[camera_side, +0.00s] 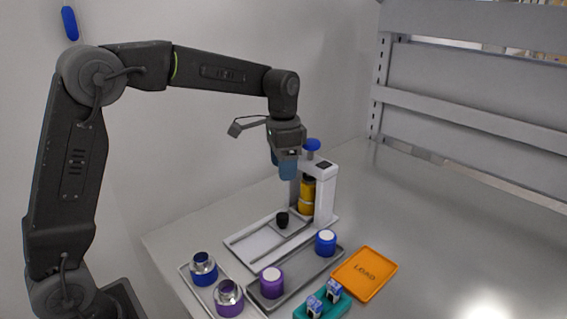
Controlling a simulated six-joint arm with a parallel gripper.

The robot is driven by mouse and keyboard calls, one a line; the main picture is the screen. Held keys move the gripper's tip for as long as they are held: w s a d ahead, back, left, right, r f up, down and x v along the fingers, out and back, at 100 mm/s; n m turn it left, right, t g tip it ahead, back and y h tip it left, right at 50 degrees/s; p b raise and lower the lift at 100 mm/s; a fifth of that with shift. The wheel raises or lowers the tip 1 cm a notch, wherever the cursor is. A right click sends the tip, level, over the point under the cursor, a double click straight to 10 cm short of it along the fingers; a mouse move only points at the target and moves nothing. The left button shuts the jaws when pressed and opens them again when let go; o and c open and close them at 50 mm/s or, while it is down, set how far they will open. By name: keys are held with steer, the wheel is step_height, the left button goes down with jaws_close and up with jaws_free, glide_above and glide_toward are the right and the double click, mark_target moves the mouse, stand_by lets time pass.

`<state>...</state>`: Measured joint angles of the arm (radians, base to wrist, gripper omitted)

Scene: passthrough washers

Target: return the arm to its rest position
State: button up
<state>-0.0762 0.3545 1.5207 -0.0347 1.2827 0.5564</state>
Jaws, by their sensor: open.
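My gripper (283,166) hangs from my arm at the middle of the picture, pointing down with its blue fingers apart. It is open and nothing shows between the fingers. It is above the work area and appears close to the white stand (326,192), overlapping its left side in the picture. I cannot tell the exact gap between them. My arm reaches out from the left in a high arch.
The white stand has a blue knob (312,145) and a yellow cylinder (307,190). A black piece (282,219) sits at its pale base. Blue (325,243) and purple (271,281) cylinders, metal-topped jars (203,269), an orange tray (365,273) and a teal rack (341,308) stand in front.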

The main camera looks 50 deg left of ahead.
steer(key=shift+r, duration=0.1)
steer(key=s+d+r+n+t, duration=0.1)
steer(key=s+r, duration=0.2)
steer(key=s, duration=0.3)
steer(key=s+d+r+n+t, duration=0.1)
steer(key=s+r+n+t, duration=0.1)
steer(key=s, duration=0.5)
steer(key=s+f+n+t, duration=0.2)
steer(key=s+f, duration=0.1)
steer(key=s, duration=0.9)
steer(key=shift+d+t, duration=0.4)
steer(key=shift+d, duration=0.05)
steer(key=shift+w, duration=0.1)
steer(key=shift+c, duration=0.4)
